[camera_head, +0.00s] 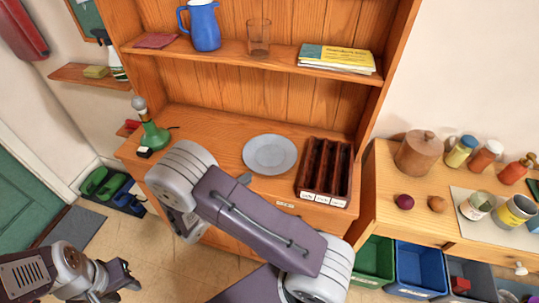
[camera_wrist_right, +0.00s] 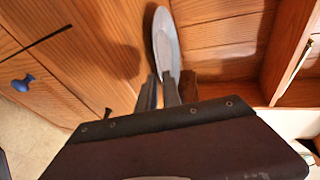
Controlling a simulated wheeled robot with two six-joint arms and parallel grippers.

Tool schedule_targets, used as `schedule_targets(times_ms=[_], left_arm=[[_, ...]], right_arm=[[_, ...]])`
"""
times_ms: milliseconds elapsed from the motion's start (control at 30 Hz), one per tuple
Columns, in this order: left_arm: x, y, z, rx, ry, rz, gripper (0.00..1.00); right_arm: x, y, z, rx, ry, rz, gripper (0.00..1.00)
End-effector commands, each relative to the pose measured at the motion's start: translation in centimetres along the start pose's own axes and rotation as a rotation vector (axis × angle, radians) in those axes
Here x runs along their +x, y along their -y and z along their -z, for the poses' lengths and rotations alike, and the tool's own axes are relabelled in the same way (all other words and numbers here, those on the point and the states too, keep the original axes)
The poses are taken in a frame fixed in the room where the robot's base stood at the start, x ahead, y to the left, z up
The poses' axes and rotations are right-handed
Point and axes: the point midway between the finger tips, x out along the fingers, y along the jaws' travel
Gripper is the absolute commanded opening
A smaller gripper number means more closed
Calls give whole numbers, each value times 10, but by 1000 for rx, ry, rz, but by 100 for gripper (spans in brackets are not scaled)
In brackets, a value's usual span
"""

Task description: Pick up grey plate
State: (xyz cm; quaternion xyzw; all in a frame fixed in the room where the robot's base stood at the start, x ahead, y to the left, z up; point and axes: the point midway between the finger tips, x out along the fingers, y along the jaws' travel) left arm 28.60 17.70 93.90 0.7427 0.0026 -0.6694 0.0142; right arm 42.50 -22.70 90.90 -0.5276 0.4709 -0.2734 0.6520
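The grey plate (camera_head: 270,154) lies on the wooden cabinet's counter in the head view, left of a dark divided tray. In the right wrist view the plate (camera_wrist_right: 164,42) shows nearly edge-on just beyond my right gripper (camera_wrist_right: 160,78). That gripper's two fingers are apart, with the plate's near edge at or between their tips; I cannot tell whether they touch it. In the head view my right arm hides most of this gripper (camera_head: 245,179), at the plate's front left edge. My left gripper (camera_head: 122,280) is low at the lower left, away from the plate; its finger opening is unclear.
The dark tray (camera_head: 324,172) stands close to the plate's right. A green lamp (camera_head: 153,134) stands at the counter's left. A shelf above holds a blue jug (camera_head: 204,25), a glass (camera_head: 259,38) and magazines (camera_head: 337,58). Bare counter lies behind the plate.

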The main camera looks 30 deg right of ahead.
Motion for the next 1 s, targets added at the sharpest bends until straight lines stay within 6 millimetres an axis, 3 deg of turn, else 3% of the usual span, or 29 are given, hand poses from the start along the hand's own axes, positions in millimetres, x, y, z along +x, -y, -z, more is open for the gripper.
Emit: schedule_targets(times_ms=[233,500,733,800,1000], left_arm=[[0,0,0,0,0,0,36],[-2,0,0,0,0,0,36],[-2,0,0,0,0,0,36],[-2,0,0,0,0,0,36],[-2,0,0,0,0,0,36]], right_arm=[[16,0,0,1,-2,-1,9],[59,-2,-2,1,-3,-1,9],[63,-2,-2,1,1,-1,9],[62,-2,-2,1,1,-1,0],[62,-2,-2,1,0,-1,0]])
